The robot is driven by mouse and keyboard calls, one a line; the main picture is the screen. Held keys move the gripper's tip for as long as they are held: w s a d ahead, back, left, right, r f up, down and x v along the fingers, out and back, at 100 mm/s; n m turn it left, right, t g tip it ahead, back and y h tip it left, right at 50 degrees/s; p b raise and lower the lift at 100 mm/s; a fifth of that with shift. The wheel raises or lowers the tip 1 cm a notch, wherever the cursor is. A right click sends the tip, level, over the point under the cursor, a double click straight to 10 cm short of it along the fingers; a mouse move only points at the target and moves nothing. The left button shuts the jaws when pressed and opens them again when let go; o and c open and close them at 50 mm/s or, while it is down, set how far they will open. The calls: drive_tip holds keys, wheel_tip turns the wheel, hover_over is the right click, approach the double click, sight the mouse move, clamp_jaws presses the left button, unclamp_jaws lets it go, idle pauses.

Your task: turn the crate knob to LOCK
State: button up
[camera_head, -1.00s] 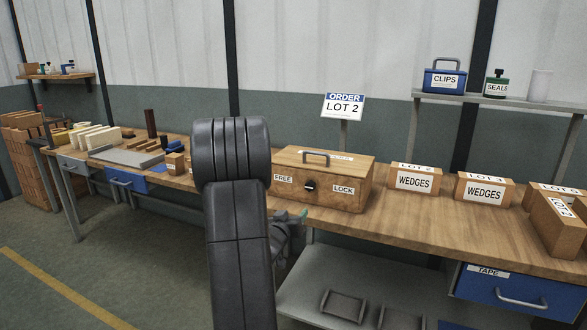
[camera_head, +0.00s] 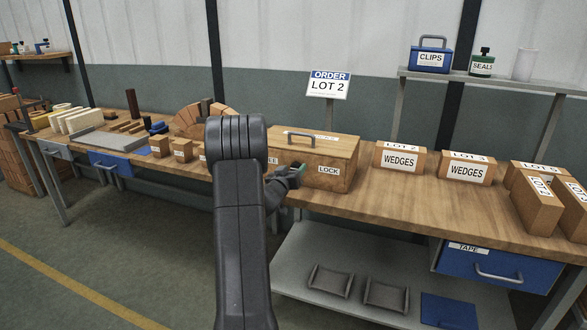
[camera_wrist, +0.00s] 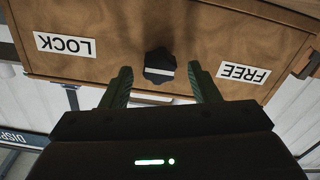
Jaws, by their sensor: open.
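The wooden crate (camera_head: 340,160) stands on the workbench, with a handle on its lid and a LOCK label (camera_head: 328,170) on its front; its FREE label is mostly hidden behind my arm. In the wrist view, which is upside down, the black crate knob (camera_wrist: 159,66) sits between the LOCK label (camera_wrist: 64,44) and the FREE label (camera_wrist: 243,72). A pale bar crosses the knob. My gripper (camera_wrist: 163,84) is open, its two green-grey fingers either side of and just short of the knob. In the head view my gripper (camera_head: 299,168) is close to the crate's front, hiding the knob.
Boxes of wedges (camera_head: 400,157) stand right of the crate. Small wooden blocks (camera_head: 160,146) and a brick arch stand to the left. An order sign (camera_head: 328,85) reads LOT 2 behind the crate. A blue TAPE drawer (camera_head: 497,268) hangs under the bench.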

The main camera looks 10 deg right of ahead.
drive_tip(key=shift+w+d, duration=0.3)
drive_tip(key=shift+w, duration=0.15)
drive_tip(key=c, duration=1)
drive_tip(key=shift+o, duration=0.2)
